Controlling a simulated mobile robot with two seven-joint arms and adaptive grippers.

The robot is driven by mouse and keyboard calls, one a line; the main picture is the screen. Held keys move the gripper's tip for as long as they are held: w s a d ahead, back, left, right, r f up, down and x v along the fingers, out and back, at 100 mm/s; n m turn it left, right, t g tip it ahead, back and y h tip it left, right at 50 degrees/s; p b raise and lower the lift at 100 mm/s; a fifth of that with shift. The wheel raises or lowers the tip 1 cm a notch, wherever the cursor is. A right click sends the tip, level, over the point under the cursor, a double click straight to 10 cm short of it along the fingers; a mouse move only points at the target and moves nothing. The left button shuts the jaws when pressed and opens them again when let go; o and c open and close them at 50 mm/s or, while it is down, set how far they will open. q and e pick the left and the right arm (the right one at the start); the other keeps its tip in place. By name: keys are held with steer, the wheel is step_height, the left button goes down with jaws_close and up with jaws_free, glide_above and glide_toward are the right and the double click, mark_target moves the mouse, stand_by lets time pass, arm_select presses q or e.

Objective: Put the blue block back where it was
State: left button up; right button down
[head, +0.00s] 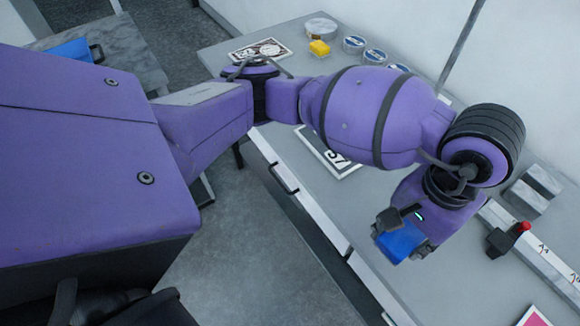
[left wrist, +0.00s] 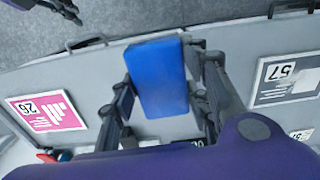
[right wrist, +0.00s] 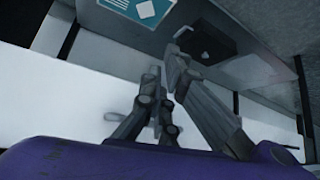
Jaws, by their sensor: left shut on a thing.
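The blue block (head: 400,242) is held by my left gripper (head: 398,228) over the right part of the long grey table in the head view. In the left wrist view the block (left wrist: 158,75) is between the two fingers of my left gripper (left wrist: 160,95), with the table's grey top and front edge behind it. I cannot tell its exact height above the table.
A pink card marked 26 (left wrist: 47,112) lies left of the block.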

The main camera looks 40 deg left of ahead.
arm_select(q)
steer(key=shift+s+d+f, duration=0.1)
steer(key=shift+s+d, duration=0.2)
steer(key=shift+d, duration=0.6)
steer(key=shift+w+d+f, duration=0.1)
steer(key=shift+w+d, duration=0.05)
steer(key=shift+d, duration=0.05)
steer(key=w+f, duration=0.3)
steer(key=w, duration=0.1)
steer(key=w+a+f, duration=0.1)
steer(key=w+f, duration=0.1)
steer(key=w, duration=0.2)
steer(key=w+a+f+p, duration=0.1)
steer(key=w+f, duration=0.2)
steer(key=w, duration=0.1)
steer(key=shift+a+f, duration=0.2)
steer(key=shift+f, duration=0.1)
steer(key=shift+w+a+f, duration=0.15)
steer(key=shift+w+f, duration=0.45)
steer(key=shift+f, duration=0.1)
step_height(320, 180, down, 3)
steer(key=shift+r, duration=0.1)
arm_select(e)
steer(key=shift+w+r, duration=0.25)
steer(key=shift+r, duration=0.3)
